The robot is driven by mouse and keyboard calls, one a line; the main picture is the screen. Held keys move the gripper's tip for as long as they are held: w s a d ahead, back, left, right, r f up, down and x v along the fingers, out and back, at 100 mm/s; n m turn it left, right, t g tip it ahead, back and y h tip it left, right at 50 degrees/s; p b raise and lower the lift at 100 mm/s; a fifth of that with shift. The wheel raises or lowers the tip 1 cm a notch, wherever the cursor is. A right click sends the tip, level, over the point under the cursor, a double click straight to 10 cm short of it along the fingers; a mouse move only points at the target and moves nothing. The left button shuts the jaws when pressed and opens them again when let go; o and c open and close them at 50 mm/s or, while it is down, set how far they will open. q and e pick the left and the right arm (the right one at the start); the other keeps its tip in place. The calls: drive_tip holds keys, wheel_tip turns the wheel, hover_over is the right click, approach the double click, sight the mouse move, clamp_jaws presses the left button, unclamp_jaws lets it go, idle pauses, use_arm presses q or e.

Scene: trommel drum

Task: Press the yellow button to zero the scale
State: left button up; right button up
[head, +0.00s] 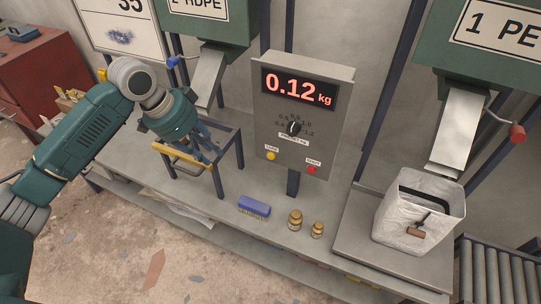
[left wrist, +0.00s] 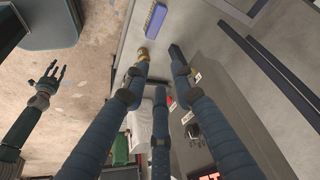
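The scale's grey panel (head: 265,115) stands upright and its red display (head: 298,88) reads 0.12 kg. The yellow button (head: 271,156) is at its lower left, under a small white label. A red button (head: 312,170) is at its lower right; it also shows between my fingers in the left wrist view (left wrist: 170,101). My left gripper (head: 212,150) is left of the panel, apart from the yellow button. Its blue fingers are spread with nothing between them. My right gripper (left wrist: 50,71) shows there with fingers spread, empty.
A dark frame stand (head: 221,178) with a yellow bar is by my left gripper. A blue brush (head: 254,207) and two brass weights (head: 295,220) (head: 317,230) stand before the panel. A white bin (head: 395,220) holding a hammer-like item stands on the platform (head: 345,245).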

idle(0.3)
use_arm(q)
clamp_jaws()
idle(1.1)
